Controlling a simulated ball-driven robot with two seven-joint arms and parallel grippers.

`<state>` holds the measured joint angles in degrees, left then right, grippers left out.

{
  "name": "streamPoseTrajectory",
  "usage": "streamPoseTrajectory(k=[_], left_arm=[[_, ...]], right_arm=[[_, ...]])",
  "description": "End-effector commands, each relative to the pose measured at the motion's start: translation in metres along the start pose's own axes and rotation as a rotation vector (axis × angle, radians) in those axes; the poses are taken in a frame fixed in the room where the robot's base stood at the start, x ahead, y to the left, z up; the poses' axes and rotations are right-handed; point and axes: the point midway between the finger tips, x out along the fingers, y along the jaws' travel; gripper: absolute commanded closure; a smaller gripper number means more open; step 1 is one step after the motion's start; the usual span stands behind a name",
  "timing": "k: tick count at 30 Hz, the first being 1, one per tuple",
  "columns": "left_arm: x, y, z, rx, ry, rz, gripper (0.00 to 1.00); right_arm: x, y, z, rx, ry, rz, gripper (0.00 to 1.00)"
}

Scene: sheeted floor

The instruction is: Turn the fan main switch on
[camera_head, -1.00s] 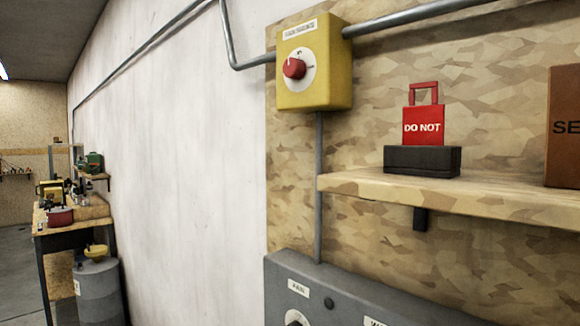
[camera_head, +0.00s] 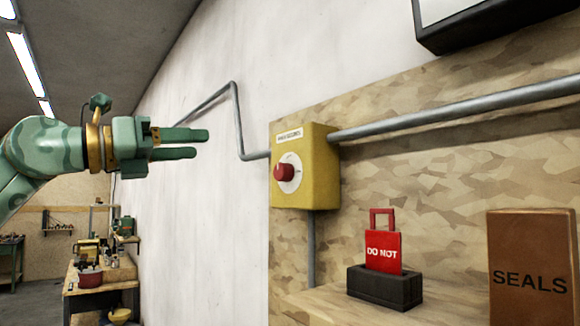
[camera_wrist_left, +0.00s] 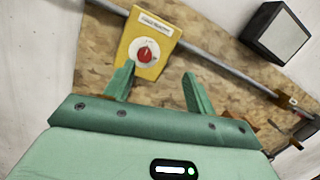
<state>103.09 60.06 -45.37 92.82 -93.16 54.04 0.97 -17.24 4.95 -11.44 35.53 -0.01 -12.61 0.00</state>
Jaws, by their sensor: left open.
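The fan main switch is a yellow box (camera_head: 318,165) on the plywood board, with a red rotary knob (camera_head: 284,172) on a round white dial and a small label above it. The label is too blurred to read surely. My left gripper (camera_head: 203,144) is open and empty, to the left of the box and a little higher in the picture, apart from it. In the left wrist view the red knob (camera_wrist_left: 145,55) and yellow box (camera_wrist_left: 151,39) show beyond the open fingers (camera_wrist_left: 156,85), nearer the left finger. My right gripper is not in view.
A grey conduit (camera_head: 460,110) runs along the board and into the box. Below right, a shelf (camera_head: 318,302) bears a red "DO NOT" tag (camera_head: 383,250) in a dark block and a brown "SEALS" box (camera_head: 530,265). A workbench (camera_head: 105,283) stands far left.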

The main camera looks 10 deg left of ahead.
Motion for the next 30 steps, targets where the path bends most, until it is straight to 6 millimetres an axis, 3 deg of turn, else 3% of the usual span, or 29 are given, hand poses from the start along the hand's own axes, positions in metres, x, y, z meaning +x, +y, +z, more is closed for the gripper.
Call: streamPoseTrajectory(k=[3,8,15,24,30], left_arm=[[0.002,0.004,-0.022,0.033,0.093,0.063,0.45],[0.011,0.008,-0.029,0.012,0.130,0.075,0.45],[0.063,0.009,-0.033,0.010,0.131,0.071,0.45],[0.134,0.015,-0.042,0.008,0.128,0.071,0.45],[0.158,0.018,-0.046,0.011,0.126,0.072,0.45]], right_arm=[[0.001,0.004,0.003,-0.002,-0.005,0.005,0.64],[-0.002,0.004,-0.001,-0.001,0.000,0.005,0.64],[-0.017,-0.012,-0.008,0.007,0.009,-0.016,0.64],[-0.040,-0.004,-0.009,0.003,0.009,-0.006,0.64],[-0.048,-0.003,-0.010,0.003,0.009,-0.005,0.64]])
